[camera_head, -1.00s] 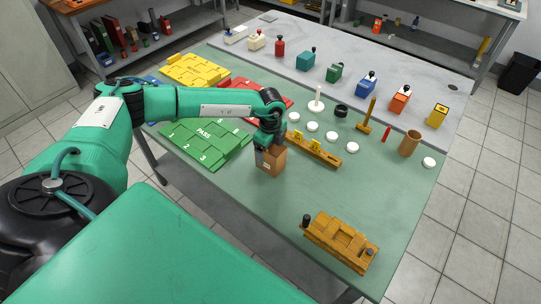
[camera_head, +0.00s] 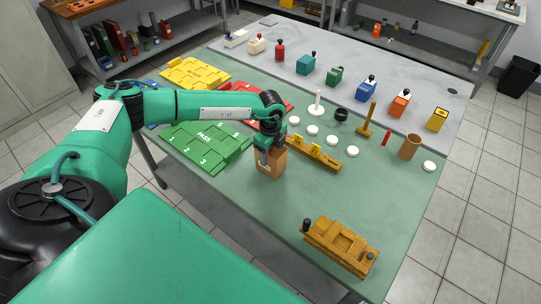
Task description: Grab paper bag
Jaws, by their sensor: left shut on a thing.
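The paper bag (camera_head: 271,168) is a small brown upright block shape on the green table mat, near the table's middle. My left gripper (camera_head: 267,155) is above and against it, shut on its upper part. The gripper hides part of the bag's top and front. I cannot tell whether the bag's base touches the mat. My right gripper is not in view.
A wooden holder with yellow pieces (camera_head: 314,153) stands close to the bag's right. A green PASS board (camera_head: 205,146) lies to the left. A wooden fixture (camera_head: 340,245) sits at the front right. The green mat (camera_head: 250,215) in front is clear.

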